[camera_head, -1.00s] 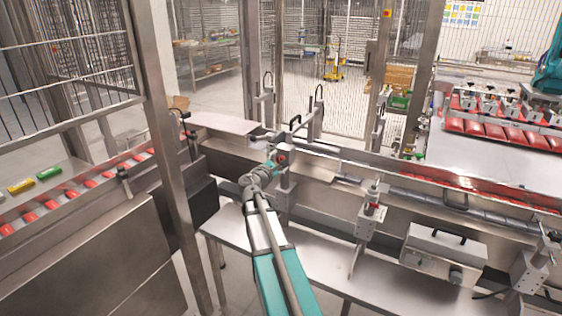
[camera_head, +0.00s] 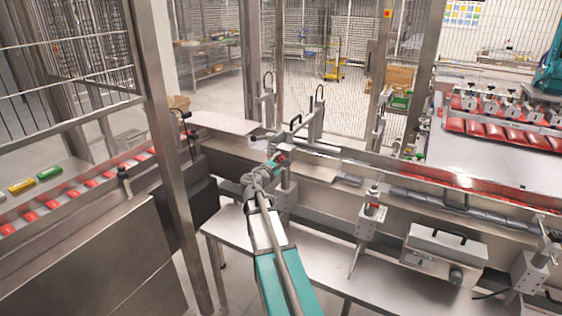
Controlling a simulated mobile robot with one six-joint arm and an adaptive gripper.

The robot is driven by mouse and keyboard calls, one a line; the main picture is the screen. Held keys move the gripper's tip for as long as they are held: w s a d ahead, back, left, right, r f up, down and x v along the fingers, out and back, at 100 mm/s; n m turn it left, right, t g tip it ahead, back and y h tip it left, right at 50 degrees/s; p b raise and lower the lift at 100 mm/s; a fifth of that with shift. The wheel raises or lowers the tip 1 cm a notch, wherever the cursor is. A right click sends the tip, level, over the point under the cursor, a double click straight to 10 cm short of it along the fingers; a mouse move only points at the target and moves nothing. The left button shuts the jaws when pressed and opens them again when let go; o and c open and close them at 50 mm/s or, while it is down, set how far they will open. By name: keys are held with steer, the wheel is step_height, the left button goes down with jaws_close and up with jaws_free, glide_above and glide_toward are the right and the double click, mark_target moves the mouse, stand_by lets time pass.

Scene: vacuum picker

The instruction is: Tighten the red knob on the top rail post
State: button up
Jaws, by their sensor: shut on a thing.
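The red knob (camera_head: 282,157) sits at the upper part of a grey metal post (camera_head: 287,190) beside the conveyor rail, in the middle of the head view. Only a small part of the knob shows. My gripper (camera_head: 276,163), small and teal-tipped in this view, is at the knob from the lower left and is shut on it. The fingers are too small to make out one by one, and they partly hide the knob. The post stands upright.
A second post with a red part (camera_head: 373,207) stands to the right on the steel ledge. A grey box (camera_head: 444,254) with a black handle is further right. A steel frame upright (camera_head: 165,150) rises left of my arm. Upright brackets (camera_head: 316,118) stand behind the rail.

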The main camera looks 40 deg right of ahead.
steer(key=shift+m, duration=0.4)
steer(key=o, duration=1.1)
steer(key=shift+o, duration=0.2)
steer(key=shift+a, duration=0.1)
steer(key=v, duration=1.1)
steer(key=shift+a, duration=0.4)
steer(key=shift+s, duration=0.1)
